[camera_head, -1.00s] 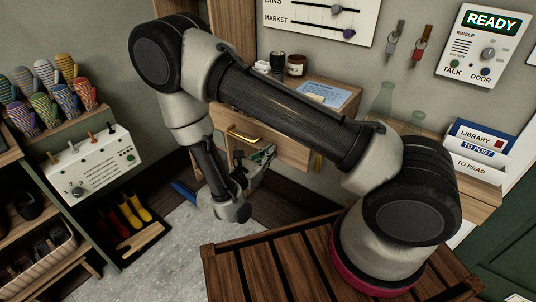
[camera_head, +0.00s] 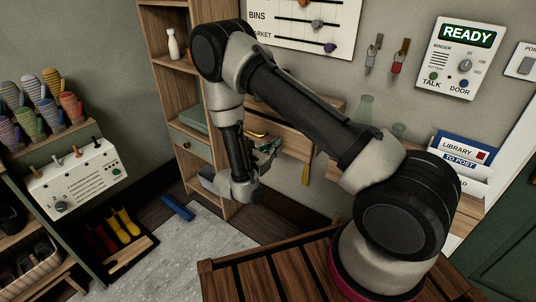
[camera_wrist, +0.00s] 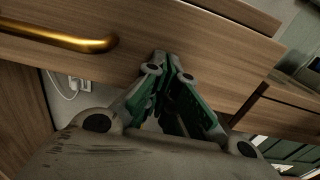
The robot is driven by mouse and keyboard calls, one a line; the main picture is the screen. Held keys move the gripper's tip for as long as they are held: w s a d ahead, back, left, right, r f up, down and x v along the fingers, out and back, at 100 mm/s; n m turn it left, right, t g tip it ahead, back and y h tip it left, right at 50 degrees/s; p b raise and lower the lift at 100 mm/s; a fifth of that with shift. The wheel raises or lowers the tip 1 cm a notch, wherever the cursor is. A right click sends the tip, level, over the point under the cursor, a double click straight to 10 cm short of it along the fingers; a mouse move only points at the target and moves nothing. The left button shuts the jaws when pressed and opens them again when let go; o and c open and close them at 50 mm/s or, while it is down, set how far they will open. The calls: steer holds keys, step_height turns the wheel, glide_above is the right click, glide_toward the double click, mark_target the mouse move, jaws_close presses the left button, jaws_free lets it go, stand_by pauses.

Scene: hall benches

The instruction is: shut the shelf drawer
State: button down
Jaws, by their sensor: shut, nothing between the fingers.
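The shelf drawer (camera_head: 292,143) is a wooden front with a brass handle under a small wall shelf, partly hidden behind my arm in the head view. In the wrist view the drawer front (camera_wrist: 215,65) fills the upper part, with the brass handle (camera_wrist: 70,38) at upper left. My gripper (camera_head: 272,147) is shut and empty, at the drawer front. In the wrist view its fingertips (camera_wrist: 161,60) are to the right of the handle, against or very near the wood; I cannot tell which. How far the drawer stands out is unclear.
A tall shelf unit (camera_head: 176,90) with its own green drawer (camera_head: 190,144) stands left of the wall shelf. A slatted wooden bench (camera_head: 240,275) is in front. A blue object (camera_head: 177,208) lies on the floor.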

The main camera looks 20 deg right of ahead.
steer(key=x, duration=0.2)
steer(key=shift+w+d, duration=0.15)
steer(key=shift+d, duration=0.2)
steer(key=shift+w+r, duration=0.1)
